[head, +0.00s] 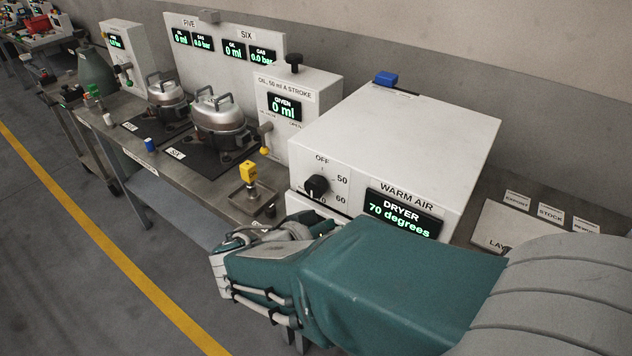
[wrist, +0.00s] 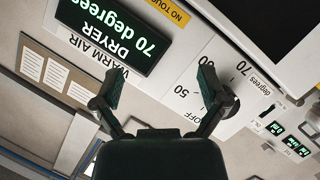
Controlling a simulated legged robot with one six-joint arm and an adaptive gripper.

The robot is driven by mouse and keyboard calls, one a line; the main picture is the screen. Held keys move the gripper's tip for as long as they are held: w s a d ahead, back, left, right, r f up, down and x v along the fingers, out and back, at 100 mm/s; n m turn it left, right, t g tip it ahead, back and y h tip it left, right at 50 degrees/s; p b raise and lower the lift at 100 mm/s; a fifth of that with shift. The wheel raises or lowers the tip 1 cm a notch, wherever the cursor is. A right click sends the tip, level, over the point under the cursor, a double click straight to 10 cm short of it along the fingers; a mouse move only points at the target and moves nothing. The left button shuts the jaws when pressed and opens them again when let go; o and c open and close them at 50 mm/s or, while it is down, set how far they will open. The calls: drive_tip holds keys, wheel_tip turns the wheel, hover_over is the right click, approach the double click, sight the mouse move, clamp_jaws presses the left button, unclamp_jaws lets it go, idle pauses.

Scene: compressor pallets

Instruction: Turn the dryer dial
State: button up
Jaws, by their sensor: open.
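The dryer is a white box (head: 400,135) labelled WARM AIR, and its green display (head: 403,215) reads 70 degrees. Its black round dial (head: 317,186) sits left of the display, below OFF and beside 50 and 60, with its white mark pointing down. In the wrist view the dryer display (wrist: 115,32) appears upside down at upper left. My gripper (wrist: 160,72) is open and empty in front of the dryer face, its fingers spread. The right finger covers the area among the OFF, 50 and 70 labels, and I cannot clearly separate the dial from it there.
Left of the dryer stand a white oil unit (head: 297,90), two metal pots (head: 222,120) and a yellow-topped valve (head: 249,173) on the bench. Labelled cards (head: 551,213) lie at right. Open floor lies in front.

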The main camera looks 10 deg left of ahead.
sight(312, 190)
drive_tip(key=s+a+n+t+y, duration=0.1)
drive_tip(key=a+t, duration=0.2)
drive_tip(key=a, duration=0.3)
drive_tip(key=s+a+t+y, duration=0.1)
drive_tip(key=a+t+y, duration=0.1)
drive_tip(key=a, duration=0.3)
drive_tip(key=x, duration=1)
drive_tip(key=shift+w+d+f, duration=0.1)
drive_tip(key=shift+w+d, duration=0.2)
drive_tip(key=c, duration=1.1)
